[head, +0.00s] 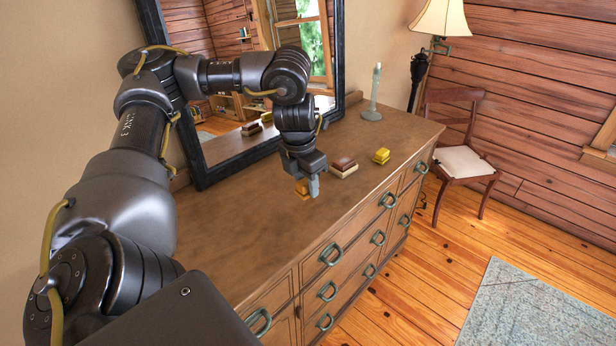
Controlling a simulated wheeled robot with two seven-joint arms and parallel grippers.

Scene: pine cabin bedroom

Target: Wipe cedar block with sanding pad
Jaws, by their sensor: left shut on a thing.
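My left gripper (308,178) points down over the dresser top and is shut on a small orange-tan block (301,190). The fingers cover part of it. I cannot tell for sure whether it is the sanding pad or the cedar block, or whether it touches the wood below. A reddish-brown block with a pale lower layer (343,168) lies just right of the gripper, apart from it. A small yellow object (381,155) lies farther right. My right gripper is not in view.
The wooden dresser (240,240) has a bare top towards the front left. A dark-framed mirror (338,50) stands behind my arm. A pale candlestick (374,95) stands at the back right. A chair (462,160) and a lamp (440,20) are beyond the dresser.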

